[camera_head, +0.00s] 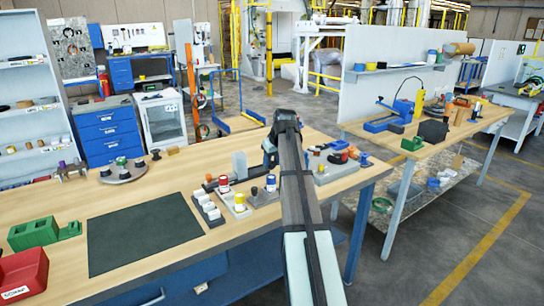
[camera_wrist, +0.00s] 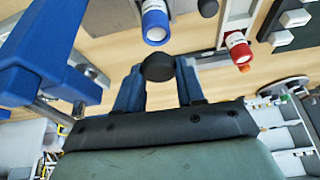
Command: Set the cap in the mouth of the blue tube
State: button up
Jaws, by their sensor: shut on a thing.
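My gripper (camera_wrist: 158,78) is shut on the black rounded cap (camera_wrist: 159,67), which sits between its two blue fingertips. In the wrist view the blue tube (camera_wrist: 155,23), white with a blue rim, is just beyond the cap. A narrow strip of bench shows between them in the picture; their true distance cannot be told. The gripper's fingers and the cap are hard to make out there.
A red-rimmed tube (camera_wrist: 238,48) stands to the right in the wrist view; it also shows in the head view (camera_head: 223,185). A yellow-rimmed tube (camera_head: 239,202) and a tray of white blocks (camera_head: 208,210) are close by. The dark mat (camera_head: 143,234) is bare.

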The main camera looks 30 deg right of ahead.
aim_at(274, 164)
jog(key=shift+f, duration=1.05)
jog(key=shift+f, duration=0.85)
dwell(0.8)
jog(key=o, duration=1.1)
jog(key=v, duration=1.3)
jog(key=shift+s+r, duration=0.2)
jog(key=shift+r, duration=0.15)
